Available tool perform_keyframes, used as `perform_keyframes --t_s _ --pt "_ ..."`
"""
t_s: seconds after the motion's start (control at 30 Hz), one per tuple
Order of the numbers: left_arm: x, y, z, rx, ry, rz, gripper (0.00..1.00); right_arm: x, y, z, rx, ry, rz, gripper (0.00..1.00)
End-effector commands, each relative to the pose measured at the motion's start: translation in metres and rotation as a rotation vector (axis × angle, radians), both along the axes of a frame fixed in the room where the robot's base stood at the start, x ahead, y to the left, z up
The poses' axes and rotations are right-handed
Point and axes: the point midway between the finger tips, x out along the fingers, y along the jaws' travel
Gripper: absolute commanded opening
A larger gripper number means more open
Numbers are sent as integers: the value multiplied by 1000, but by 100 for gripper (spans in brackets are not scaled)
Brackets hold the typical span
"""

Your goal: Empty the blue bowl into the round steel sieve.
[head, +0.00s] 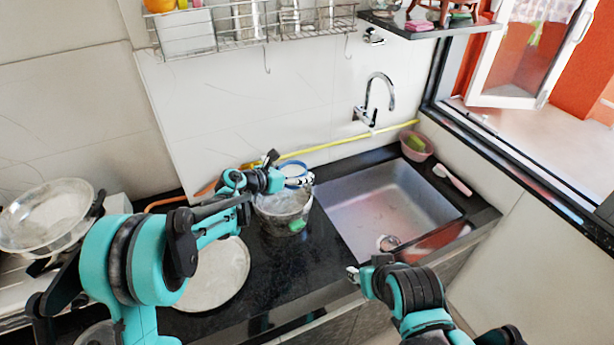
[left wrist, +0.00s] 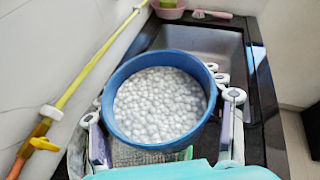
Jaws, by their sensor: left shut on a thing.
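The blue bowl (left wrist: 160,100) is full of small white round pieces and looks level in the left wrist view. In the head view only a bit of its blue rim (head: 293,170) shows behind my left gripper. My left gripper (left wrist: 165,128) is shut on the bowl, with a finger at each side. A round, shiny steel vessel that looks like the sieve (head: 45,215) is at the far left; its mesh is hard to make out. My right gripper (head: 354,273) is at the counter's front edge, away from the bowl; its jaws are too small to judge.
A grey see-through container (head: 283,210) with a green patch stands below the held bowl. A pale round plate (head: 217,275) lies on the black counter. The sink (head: 385,205), with a tap (head: 378,95) behind, is to the right. A yellow hose (head: 335,143) runs along the wall.

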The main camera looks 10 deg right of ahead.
Motion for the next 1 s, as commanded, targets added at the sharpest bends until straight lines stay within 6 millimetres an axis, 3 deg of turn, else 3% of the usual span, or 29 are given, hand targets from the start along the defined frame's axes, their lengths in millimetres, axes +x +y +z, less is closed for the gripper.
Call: perform_keyframes --t_s 0.37,1.0 --pt "-1 -2 -26 -44 73 -3 29 0 0 -15 0 0 0 40" --pt "-3 -3 -38 -122 202 -3 29 0 0 -27 0 0 0 40"
